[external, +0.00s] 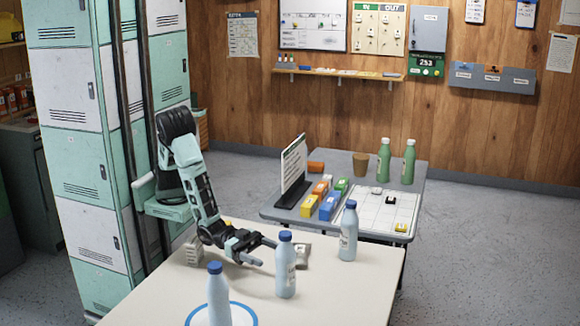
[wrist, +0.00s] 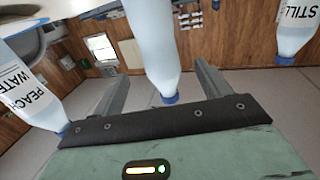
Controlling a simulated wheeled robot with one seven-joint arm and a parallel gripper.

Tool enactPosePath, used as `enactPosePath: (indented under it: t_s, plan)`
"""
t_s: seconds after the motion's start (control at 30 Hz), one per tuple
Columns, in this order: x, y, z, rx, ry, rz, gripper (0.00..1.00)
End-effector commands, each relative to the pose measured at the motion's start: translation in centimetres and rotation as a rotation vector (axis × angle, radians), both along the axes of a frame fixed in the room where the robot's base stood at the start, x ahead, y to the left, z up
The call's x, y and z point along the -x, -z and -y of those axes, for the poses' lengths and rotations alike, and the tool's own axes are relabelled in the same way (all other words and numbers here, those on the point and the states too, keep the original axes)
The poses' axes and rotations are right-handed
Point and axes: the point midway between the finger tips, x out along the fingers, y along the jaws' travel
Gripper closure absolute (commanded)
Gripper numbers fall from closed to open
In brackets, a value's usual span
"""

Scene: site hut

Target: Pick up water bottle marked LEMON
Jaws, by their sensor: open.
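Three pale bottles with blue caps stand on the near table: a front one (external: 218,300), a middle one (external: 284,270) and a far one (external: 348,236). In the wrist view, which is upside down, one bottle (wrist: 30,95) reads PEACH WATER and another (wrist: 297,35) reads STILL. The centre bottle (wrist: 152,45) shows no readable label, and I see no LEMON lettering. My gripper (external: 266,252) is open and empty, low over the table, pointing at the middle bottle. In the wrist view the centre bottle lines up between the fingers (wrist: 160,75).
A blue ring (external: 250,312) marks the near tabletop by the front bottle. Small grey objects (external: 301,249) lie behind the gripper. A second table (external: 425,180) holds two green bottles (external: 384,160), a brown cup (external: 361,165), coloured boxes and a sign. Lockers (external: 75,130) stand left.

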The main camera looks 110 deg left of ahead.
Motion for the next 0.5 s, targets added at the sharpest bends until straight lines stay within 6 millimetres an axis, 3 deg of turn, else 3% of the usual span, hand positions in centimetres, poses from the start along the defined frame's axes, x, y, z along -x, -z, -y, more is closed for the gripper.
enactPosePath:
  t_s: [0.03,0.33,0.5]
  plan:
    - [0.0,1.0,0.0,-0.003,0.000,-0.002,0.24]
    - [-2.5,0.4,0.7,0.001,0.000,0.002,0.24]
    - [-5.2,0.4,1.4,0.001,0.000,0.003,0.24]
